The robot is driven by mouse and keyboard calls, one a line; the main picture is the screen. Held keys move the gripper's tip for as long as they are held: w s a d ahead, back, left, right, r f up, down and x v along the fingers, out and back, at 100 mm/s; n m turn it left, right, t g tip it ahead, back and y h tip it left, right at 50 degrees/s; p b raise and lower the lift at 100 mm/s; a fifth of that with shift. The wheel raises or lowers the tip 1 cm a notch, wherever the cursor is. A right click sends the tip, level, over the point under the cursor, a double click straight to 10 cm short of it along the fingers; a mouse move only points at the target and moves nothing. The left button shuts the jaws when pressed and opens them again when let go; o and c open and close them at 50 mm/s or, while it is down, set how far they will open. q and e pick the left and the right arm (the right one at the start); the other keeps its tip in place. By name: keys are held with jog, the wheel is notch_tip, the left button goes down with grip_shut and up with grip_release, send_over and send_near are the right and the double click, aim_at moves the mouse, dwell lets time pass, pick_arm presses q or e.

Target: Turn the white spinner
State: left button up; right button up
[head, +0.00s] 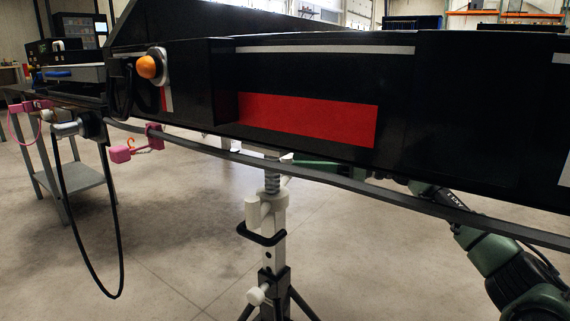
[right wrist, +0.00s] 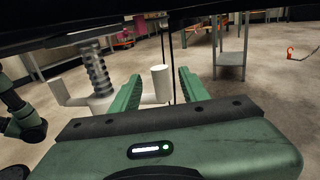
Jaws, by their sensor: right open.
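The white spinner (head: 254,214) is on the jack stand under the black trailer, below a ribbed screw (head: 272,180). In the right wrist view its hub sits at the left, and an upright white peg (right wrist: 161,84) of it stands between my right gripper's (right wrist: 160,76) fingers. The fingers are open with gaps beside the peg; I cannot tell whether either touches it. In the head view, my green right gripper (head: 292,160) reaches in from the right, mostly hidden behind the trailer's lower rail. My left gripper is not in view.
The trailer body (head: 460,110) and its lower rail (head: 350,186) lie close above the gripper. The stand's dark tripod legs (head: 300,305) spread below. A black cable (head: 76,230) hangs at the left near a grey table (head: 85,180). The concrete floor is open around the stand.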

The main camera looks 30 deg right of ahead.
aim_at(287, 173)
jog(key=shift+b+x, duration=0.45)
jog(key=shift+x, duration=1.65)
grip_shut()
